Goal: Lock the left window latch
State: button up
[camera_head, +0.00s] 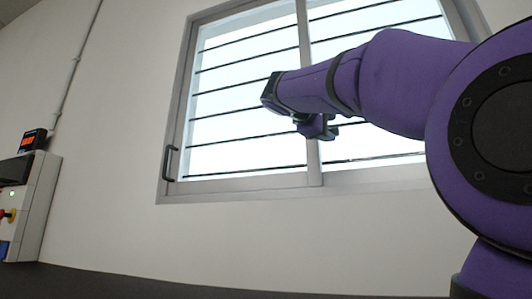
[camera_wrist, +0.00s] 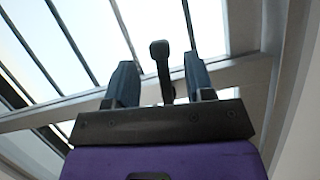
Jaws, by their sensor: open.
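The left window latch is a dark C-shaped handle (camera_head: 170,162) on the lower left side of the window frame (camera_head: 187,100). My arm reaches across the window from the right in the head view, and its end is well to the right of that handle. In the wrist view, my gripper (camera_wrist: 159,63) is open, with its two dark fingers apart. A dark handle with a thick rounded end (camera_wrist: 160,50) shows between the fingers in that picture. I see no contact with it, and its lower part is hidden behind the gripper body.
Several dark horizontal bars cross the bright window panes. A central upright (camera_head: 305,60) divides the window.

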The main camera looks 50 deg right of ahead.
aim_at(332, 131)
jog(key=shift+d+f, duration=0.15)
jog(key=shift+d, duration=1.95)
grip_shut()
